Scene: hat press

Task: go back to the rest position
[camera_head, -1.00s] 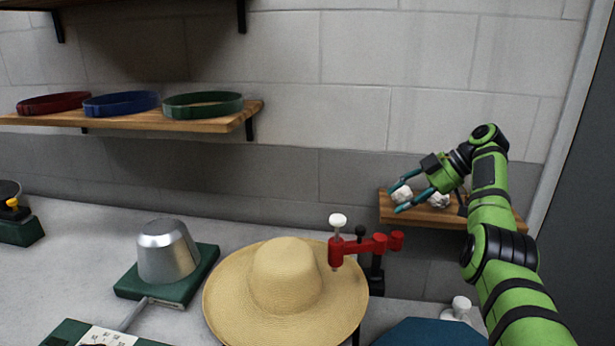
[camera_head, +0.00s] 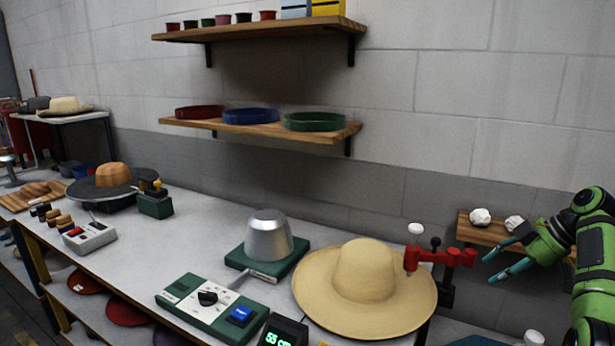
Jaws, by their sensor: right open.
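My right gripper (camera_head: 508,258) is at the right of the head view, on my green arm. Its two teal fingers are apart with nothing between them. It is in front of the small wooden shelf (camera_head: 470,233), where two white crumpled lumps (camera_head: 480,217) (camera_head: 514,223) lie beyond the fingers. A straw hat (camera_head: 364,272) with a wide brim sits on the bench to the left of the gripper, apart from it. My left gripper is not in the view.
A red clamp-like fixture (camera_head: 440,257) stands between hat and gripper. A metal dome on a green base (camera_head: 268,236) and a green control box (camera_head: 215,308) stand left of the hat. Colored bands (camera_head: 315,121) lie on a wall shelf. The bench (camera_head: 200,240) has clear patches.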

